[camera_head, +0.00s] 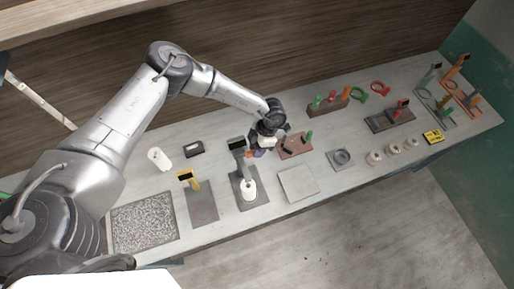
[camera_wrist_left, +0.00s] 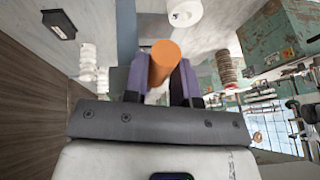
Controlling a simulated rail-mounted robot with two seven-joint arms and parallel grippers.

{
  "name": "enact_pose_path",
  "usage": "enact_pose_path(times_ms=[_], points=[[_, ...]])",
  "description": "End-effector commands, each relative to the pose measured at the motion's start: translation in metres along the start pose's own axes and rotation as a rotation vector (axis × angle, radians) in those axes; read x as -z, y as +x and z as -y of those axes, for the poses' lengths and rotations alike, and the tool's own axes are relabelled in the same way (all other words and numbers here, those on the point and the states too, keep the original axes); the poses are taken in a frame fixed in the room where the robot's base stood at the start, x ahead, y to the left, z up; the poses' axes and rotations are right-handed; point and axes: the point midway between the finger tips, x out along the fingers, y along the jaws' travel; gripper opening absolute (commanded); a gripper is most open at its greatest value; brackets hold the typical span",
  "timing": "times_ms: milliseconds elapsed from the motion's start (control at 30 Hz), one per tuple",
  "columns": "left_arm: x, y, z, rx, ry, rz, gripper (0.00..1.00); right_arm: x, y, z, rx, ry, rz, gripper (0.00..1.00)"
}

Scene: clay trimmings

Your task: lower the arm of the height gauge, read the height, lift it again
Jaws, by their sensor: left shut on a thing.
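The height gauge stands near the middle of the bench in the head view, with a grey base (camera_head: 252,202) and a dark display head (camera_head: 237,144). A white cylinder (camera_head: 249,188) stands on its base; a white cylinder (camera_wrist_left: 185,12) also shows at the top of the left wrist view. My left gripper (camera_head: 256,153) is at the gauge, on its right side. In the left wrist view its purple fingers are shut on an orange cylindrical handle (camera_wrist_left: 160,62). The join between handle and gauge arm is hidden. My right gripper is out of view.
A second stand (camera_head: 202,205) with a yellow and black head is to the left, beside a speckled tray (camera_head: 145,222). A pale square slab (camera_head: 298,183) and a brown block (camera_head: 294,146) are to the right. Several small cylinders and coloured tools are farther right.

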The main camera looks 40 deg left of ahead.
Motion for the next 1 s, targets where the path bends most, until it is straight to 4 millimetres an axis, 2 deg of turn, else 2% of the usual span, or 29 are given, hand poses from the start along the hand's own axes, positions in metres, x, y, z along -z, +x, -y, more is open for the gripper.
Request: enact_pose_path(times_ms=[33,167,400,467,700,800,1000], points=[[0.000,0.000,0.000,0.000,0.000,0.000,0.11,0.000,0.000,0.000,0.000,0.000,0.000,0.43],[0.000,0.000,0.000,0.000,-0.001,0.000,0.00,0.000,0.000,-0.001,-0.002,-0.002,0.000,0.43],[-0.001,0.002,-0.001,0.000,-0.001,0.000,0.00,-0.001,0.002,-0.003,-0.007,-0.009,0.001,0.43],[-0.004,0.009,-0.002,0.000,-0.001,0.000,0.00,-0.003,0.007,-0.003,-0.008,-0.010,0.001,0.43],[-0.025,0.061,-0.013,0.000,-0.002,0.001,0.00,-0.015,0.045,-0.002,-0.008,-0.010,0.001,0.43],[-0.032,0.076,-0.017,0.000,-0.002,0.002,0.00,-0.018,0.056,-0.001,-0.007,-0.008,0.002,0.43],[-0.038,0.089,-0.020,0.000,-0.001,0.003,0.00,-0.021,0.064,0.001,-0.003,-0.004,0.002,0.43]])
